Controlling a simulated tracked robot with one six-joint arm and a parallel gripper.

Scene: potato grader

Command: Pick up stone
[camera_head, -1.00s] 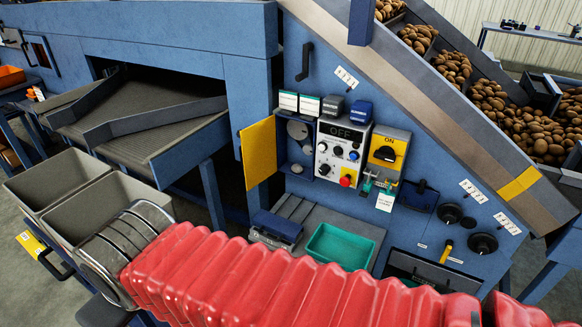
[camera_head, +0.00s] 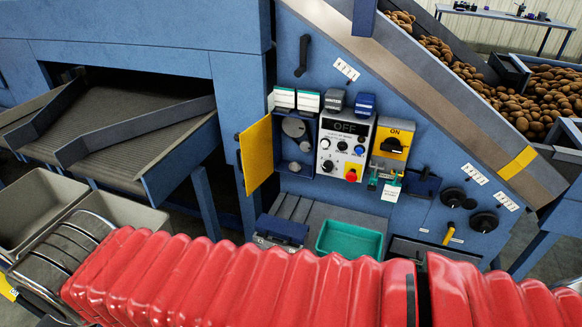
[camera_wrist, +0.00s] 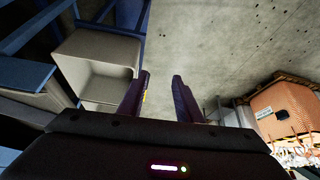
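I cannot make out a stone in either view. Many brown potatoes (camera_head: 480,85) lie on the sloping conveyor at the upper right of the head view, too small to tell a stone among them. My gripper (camera_wrist: 160,76) shows in the wrist view with its two dark fingers apart and nothing between them. It points over bare concrete floor beside a beige-grey bin (camera_wrist: 97,48). In the head view my red-sleeved arm crosses the bottom, and my gripper is out of frame.
Two grey bins (camera_head: 28,222) stand at the left by a flat belt (camera_head: 130,135). A control panel (camera_head: 343,150), an open yellow door (camera_head: 257,152) and a green tray (camera_head: 350,241) are ahead. An orange box (camera_wrist: 278,112) stands right in the wrist view.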

